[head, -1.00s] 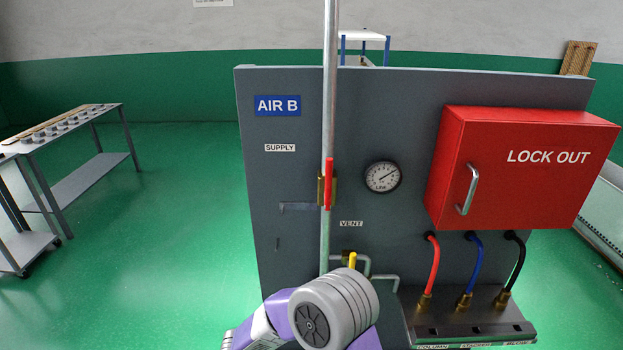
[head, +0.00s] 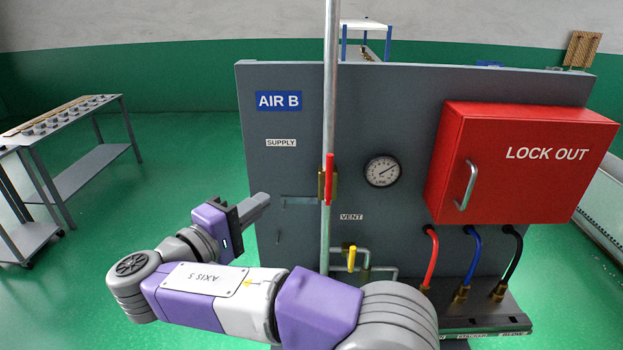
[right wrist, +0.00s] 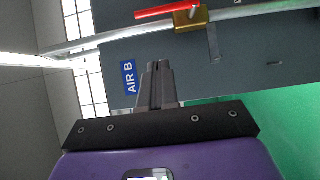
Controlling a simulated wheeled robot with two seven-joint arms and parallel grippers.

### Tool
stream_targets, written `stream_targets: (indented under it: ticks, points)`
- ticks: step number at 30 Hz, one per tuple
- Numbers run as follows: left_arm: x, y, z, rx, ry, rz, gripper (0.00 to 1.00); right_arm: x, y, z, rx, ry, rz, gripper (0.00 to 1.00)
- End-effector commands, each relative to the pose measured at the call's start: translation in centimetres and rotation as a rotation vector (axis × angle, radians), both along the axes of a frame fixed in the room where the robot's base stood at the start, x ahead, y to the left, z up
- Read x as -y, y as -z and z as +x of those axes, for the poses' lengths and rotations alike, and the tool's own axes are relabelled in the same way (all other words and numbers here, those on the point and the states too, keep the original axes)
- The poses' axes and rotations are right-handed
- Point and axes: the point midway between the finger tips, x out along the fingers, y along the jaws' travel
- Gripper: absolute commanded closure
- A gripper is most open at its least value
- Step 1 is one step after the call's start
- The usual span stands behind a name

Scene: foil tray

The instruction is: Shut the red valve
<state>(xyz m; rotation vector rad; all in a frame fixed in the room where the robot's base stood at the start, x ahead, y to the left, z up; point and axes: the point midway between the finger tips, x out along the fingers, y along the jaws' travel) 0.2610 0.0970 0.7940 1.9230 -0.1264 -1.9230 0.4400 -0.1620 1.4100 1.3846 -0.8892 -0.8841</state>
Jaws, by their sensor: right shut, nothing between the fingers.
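The red valve's handle (head: 329,180) stands upright, in line with the vertical pipe, on a brass body (head: 321,186). In the right wrist view the red handle (right wrist: 168,11) and brass body (right wrist: 191,19) show at the top, beyond my fingertips. My right gripper (head: 265,199) is left of the valve and slightly lower in the head view, in front of the grey panel. Its fingers (right wrist: 157,66) are shut together, empty, and apart from the handle. My left gripper is not in view.
The grey panel (head: 270,160) also carries a gauge (head: 382,171), a yellow valve handle (head: 351,259) by the VENT label, and a red LOCK OUT box (head: 530,165) at right. Red, blue and black hoses hang below the box. Open green floor lies left of the panel.

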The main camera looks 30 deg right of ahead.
Motion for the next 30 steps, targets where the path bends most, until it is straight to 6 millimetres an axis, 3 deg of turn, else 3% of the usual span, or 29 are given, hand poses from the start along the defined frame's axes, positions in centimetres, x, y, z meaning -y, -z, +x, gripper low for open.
stream_targets:
  ticks: [7,19,24,30]
  points:
    - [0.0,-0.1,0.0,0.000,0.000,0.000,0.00,1.6,0.1,0.7,-0.003,0.002,0.001,1.00]
    - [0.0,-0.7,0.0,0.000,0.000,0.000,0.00,9.2,0.0,4.2,-0.004,0.003,0.001,1.00]
    - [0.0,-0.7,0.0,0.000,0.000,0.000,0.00,11.6,0.0,3.3,-0.003,0.000,0.002,1.00]
    - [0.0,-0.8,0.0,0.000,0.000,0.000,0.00,12.8,0.1,2.9,-0.004,-0.001,0.001,1.00]
